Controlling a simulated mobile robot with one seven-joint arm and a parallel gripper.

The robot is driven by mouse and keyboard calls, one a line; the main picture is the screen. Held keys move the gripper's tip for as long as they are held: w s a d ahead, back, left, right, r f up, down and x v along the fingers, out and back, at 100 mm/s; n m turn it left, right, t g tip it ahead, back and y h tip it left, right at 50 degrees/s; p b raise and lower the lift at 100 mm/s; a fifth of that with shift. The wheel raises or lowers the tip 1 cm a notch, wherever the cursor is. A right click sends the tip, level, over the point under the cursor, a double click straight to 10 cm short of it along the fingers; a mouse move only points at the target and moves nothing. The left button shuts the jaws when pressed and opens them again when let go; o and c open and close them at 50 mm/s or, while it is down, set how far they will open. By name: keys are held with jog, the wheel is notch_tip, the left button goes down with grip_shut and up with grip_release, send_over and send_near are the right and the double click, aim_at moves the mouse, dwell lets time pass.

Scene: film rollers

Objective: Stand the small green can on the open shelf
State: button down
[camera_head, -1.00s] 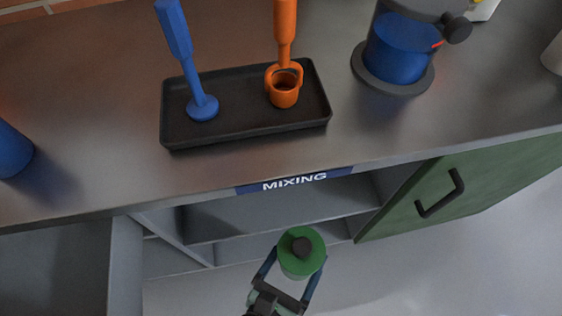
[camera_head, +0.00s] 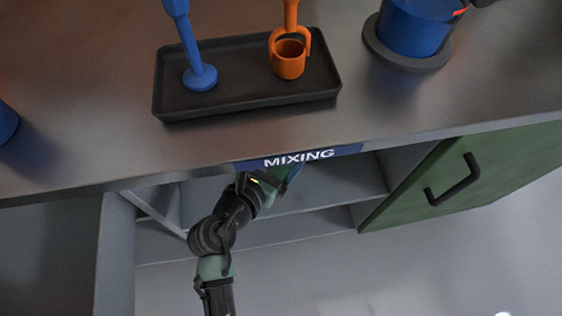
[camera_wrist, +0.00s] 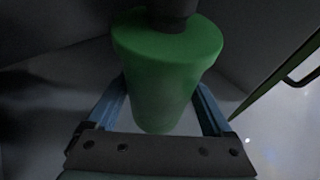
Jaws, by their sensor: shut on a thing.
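The small green can (camera_wrist: 165,75) with a dark cap is upright between the two blue fingers of my gripper (camera_wrist: 162,110) in the wrist view. The gripper is shut on it. In the head view only a sliver of green (camera_head: 292,173) shows under the counter edge; the counter hides most of the can and the fingertips. The open shelf (camera_head: 325,190) is a grey compartment below the sign reading MIXING. My gripper reaches into its opening. Whether the can touches the shelf board cannot be told.
A green door (camera_head: 470,175) with a black handle stands open to the right of the shelf. On the counter above are a black tray (camera_head: 235,104) with a blue tool and an orange dipper, and a blue vessel (camera_head: 410,35) on a dark base. A grey upright panel (camera_head: 115,250) stands at left.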

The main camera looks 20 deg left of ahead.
jog(key=shift+w+a, duration=0.6)
jog(key=shift+w, duration=0.25)
jog(key=shift+s+d+f+b, duration=0.15)
jog(key=shift+s+f+b, duration=0.05)
jog(key=shift+f+b, duration=0.8)
notch_tip(320, 180, down, 5)
jog(key=b, duration=0.3)
jog(key=shift+r, duration=0.2)
jog(key=shift+w+f+b, duration=0.1)
jog(key=shift+f+b, duration=0.1)
jog(key=shift+b, duration=0.25)
jog(key=shift+r, duration=0.1)
grip_release()
jog(key=shift+f, duration=0.25)
